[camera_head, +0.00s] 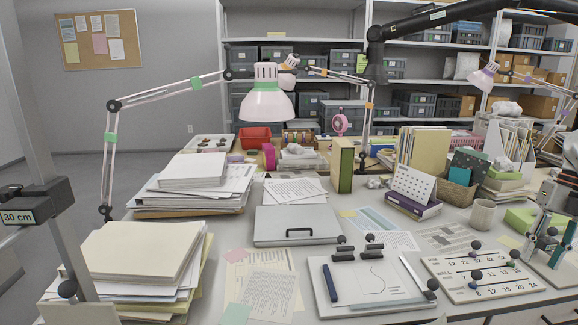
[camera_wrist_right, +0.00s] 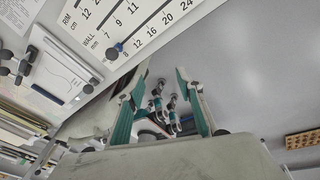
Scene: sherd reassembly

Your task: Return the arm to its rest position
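My right gripper (camera_head: 552,240) is at the right edge of the head view, beside the right end of the white slider board (camera_head: 520,287). In the right wrist view its two teal fingers are spread apart, with an empty gap between the tips (camera_wrist_right: 155,84). It is open and holds nothing. The slider board, marked RIM and WALL, also shows at the top of the wrist view (camera_wrist_right: 88,12). Most of the right arm is outside the head view. My left gripper does not show in either view. I cannot make out any sherd for certain.
A drawing board (camera_head: 345,306) and a grey case (camera_head: 275,234) lie on the crowded desk. Paper stacks (camera_head: 140,250) stand at left. A white mug (camera_head: 482,216) stands near the slider board. Lamp arms rise over the desk. Grey floor (camera_wrist_right: 250,70) lies beyond the desk edge.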

